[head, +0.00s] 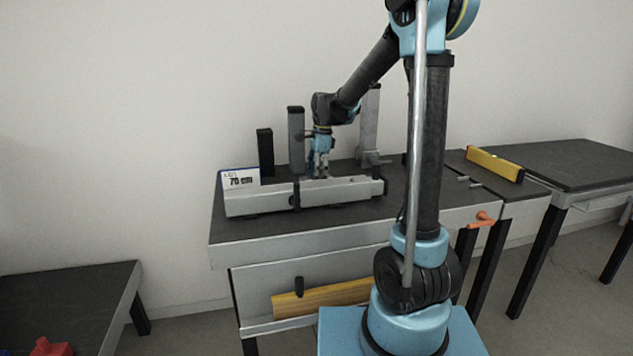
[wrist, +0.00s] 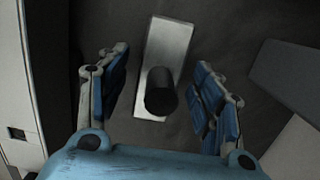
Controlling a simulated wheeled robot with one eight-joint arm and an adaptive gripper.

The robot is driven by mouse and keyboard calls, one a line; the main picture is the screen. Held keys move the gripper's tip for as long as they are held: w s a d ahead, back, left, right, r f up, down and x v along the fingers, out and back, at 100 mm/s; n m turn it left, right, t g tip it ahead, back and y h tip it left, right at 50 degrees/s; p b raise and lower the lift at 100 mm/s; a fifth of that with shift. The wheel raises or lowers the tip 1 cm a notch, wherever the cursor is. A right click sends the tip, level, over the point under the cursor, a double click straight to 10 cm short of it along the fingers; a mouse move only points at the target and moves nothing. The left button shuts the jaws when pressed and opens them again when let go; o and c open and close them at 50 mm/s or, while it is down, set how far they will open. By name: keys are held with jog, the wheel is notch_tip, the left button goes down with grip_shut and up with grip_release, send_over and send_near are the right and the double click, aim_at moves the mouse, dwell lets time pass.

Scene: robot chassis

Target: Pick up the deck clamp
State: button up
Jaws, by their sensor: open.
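A pale metal bar with a dark round knob, which looks like the deck clamp (wrist: 177,48), lies on the dark tabletop between my fingers in the wrist view. The knob stands toward the near end of the bar. My gripper (wrist: 161,98) is open, with one blue finger on each side and a gap to the knob on both sides. In the head view my gripper (head: 320,174) points down over the bench, behind the long grey fence. The fence hides the clamp there, and I cannot tell the exact height of my fingertips.
The grey fence (head: 335,191) runs close in front of my gripper. A black post (head: 265,152) and grey posts (head: 296,140) (head: 370,125) stand around it. A "70 cm" sign (head: 240,179) is at the left. A yellow level (head: 495,165) lies farther right.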

jog(key=shift+f, duration=0.8)
grip_shut()
jog(key=shift+r, duration=0.15)
